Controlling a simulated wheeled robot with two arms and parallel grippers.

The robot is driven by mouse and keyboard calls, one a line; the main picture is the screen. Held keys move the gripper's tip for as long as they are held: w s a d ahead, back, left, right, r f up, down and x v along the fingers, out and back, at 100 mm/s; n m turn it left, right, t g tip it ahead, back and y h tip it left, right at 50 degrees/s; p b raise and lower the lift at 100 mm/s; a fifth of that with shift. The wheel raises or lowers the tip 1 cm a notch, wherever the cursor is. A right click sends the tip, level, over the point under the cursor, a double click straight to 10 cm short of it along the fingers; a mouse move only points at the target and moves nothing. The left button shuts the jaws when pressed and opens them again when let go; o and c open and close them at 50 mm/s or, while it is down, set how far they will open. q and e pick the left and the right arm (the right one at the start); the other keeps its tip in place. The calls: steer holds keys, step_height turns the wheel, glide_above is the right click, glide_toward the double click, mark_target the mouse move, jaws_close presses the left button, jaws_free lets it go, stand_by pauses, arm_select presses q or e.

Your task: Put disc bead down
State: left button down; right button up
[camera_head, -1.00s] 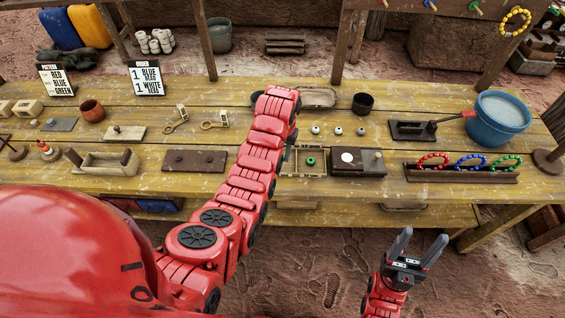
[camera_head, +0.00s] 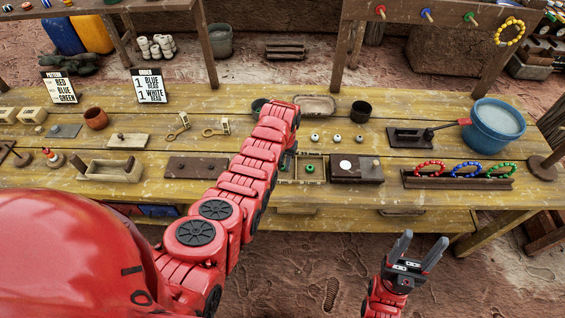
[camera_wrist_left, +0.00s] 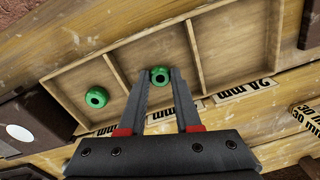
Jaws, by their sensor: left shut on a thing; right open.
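My left gripper (camera_wrist_left: 162,78) is shut on a green disc bead (camera_wrist_left: 159,75) in the left wrist view. It holds the bead over the middle compartment of a wooden sorting tray (camera_wrist_left: 232,96); I cannot tell whether the bead touches the tray floor. A second green bead (camera_wrist_left: 97,97) lies in the compartment to the left, and it also shows in the head view (camera_head: 310,169). The right-hand compartment is empty. In the head view my left forearm hides most of the left gripper and part of the tray (camera_head: 313,183). My right gripper (camera_head: 422,243) is open and empty, in front of the table.
A dark block with a white disc (camera_head: 346,164) stands right of the tray. Several small beads (camera_head: 337,137) lie behind it. A rack with red, blue and green bead rings (camera_head: 460,182) and a blue bucket (camera_head: 497,125) are at the right. A dark board (camera_head: 195,168) lies left of my arm.

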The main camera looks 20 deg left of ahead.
arm_select(q)
steer(key=shift+f, duration=0.1)
steer(key=c, duration=1.1)
jaws_free()
steer(key=o, duration=0.5)
